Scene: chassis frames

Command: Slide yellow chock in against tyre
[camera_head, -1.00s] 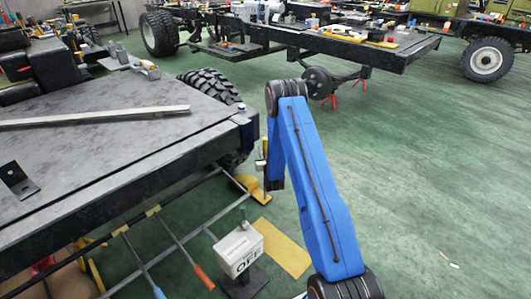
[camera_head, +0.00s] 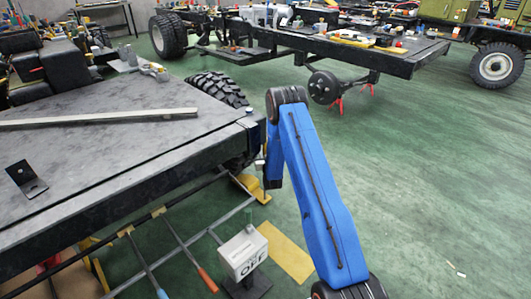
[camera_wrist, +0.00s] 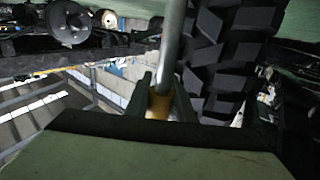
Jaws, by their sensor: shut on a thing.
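The yellow chock (camera_head: 251,188) is on the green floor beside the dark truck bed's corner, close to the big black tyre (camera_head: 219,88). The tyre also shows in the wrist view (camera_wrist: 228,50), and the bed hides part of it in the head view. My gripper (camera_head: 267,180) is low at the chock, at the end of my blue arm. In the wrist view its two dark fingers are shut on a yellow-brown piece (camera_wrist: 159,104), apparently part of the chock, with a grey rod (camera_wrist: 171,45) running up from it. Whether the chock touches the tyre is hidden.
A white box marked OFF (camera_head: 243,252) stands on a dark base in front of the chock. A flat yellow plate (camera_head: 287,251) lies on the floor beside it. Bars and tool handles run under the bed (camera_head: 90,150). The floor to the right is open.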

